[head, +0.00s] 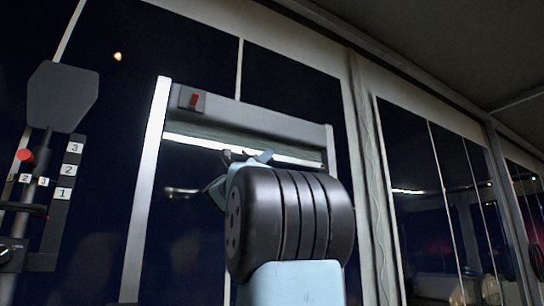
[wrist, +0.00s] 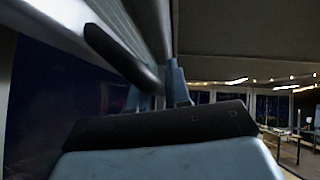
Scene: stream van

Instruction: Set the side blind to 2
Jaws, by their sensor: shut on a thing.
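The side blind (head: 250,121) is a grey housing with a small red mark, mounted across the top of a window between two pale side rails. A bright strip shows just under the housing. My gripper (head: 245,158) is at this lower edge, mostly hidden behind my own dark wrist. In the wrist view my gripper (wrist: 158,92) has its pale blue fingers shut on a dark rounded bar (wrist: 118,55), which looks like the blind's pull bar. The exact contact is dim. A dark vertical plate (head: 66,190) at the left carries labels 3, 2, 1 from top to bottom.
A dark paddle-shaped lever (head: 62,97) and a red knob (head: 26,155) stand at the left, with a smaller 1-2-3 scale (head: 28,180) beside them. Dark window panes fill the wall, and a pale curtain (head: 371,190) hangs right of the blind.

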